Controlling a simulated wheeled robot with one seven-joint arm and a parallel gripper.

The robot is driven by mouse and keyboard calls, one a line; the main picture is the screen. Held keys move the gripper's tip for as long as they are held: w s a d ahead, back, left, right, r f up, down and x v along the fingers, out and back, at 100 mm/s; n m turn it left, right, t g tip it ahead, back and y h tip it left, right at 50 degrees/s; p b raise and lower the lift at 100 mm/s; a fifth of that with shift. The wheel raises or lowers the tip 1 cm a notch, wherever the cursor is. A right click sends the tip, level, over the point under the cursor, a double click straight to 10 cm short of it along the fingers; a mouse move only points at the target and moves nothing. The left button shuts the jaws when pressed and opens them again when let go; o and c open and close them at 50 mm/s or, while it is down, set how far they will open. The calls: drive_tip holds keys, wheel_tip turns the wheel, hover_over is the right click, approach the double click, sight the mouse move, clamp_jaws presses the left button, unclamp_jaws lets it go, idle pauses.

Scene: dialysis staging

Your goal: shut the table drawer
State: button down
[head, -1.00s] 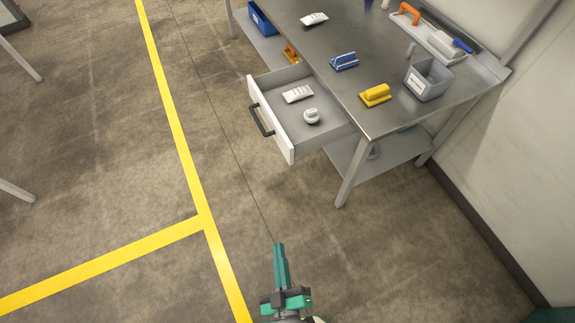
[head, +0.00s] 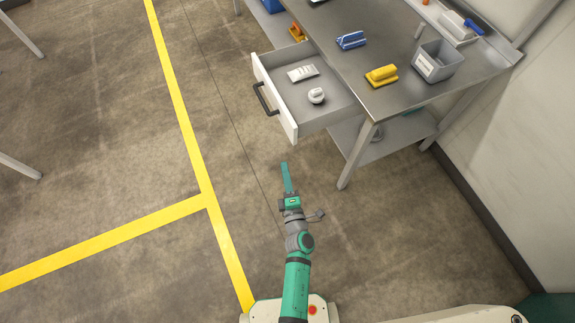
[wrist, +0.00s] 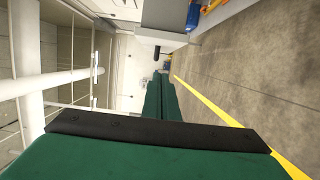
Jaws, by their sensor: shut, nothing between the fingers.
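The table drawer (head: 329,113) is pulled out from under the steel table's top in the head view. Its white front (head: 274,95) carries a dark bar handle (head: 266,99) and faces left. A white tube-like item (head: 302,73) and a round white item (head: 316,96) lie inside it. My gripper (head: 285,166) is below the drawer's near front corner in the picture, apart from it, with clear floor around its tips. Its green fingers are together and empty, and also show in the wrist view (wrist: 162,90).
The steel table (head: 371,95) holds a blue-handled item (head: 351,40), a yellow item (head: 381,75) and a grey bin (head: 438,61). A table leg (head: 357,155) stands right of my gripper. Open floor with yellow lines lies left.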

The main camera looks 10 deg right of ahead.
drive_tip(key=w+d, duration=0.3)
drive_tip(key=w, duration=0.6)
drive_tip(key=shift+w, duration=0.15)
drive_tip(key=shift+w+d, duration=0.15)
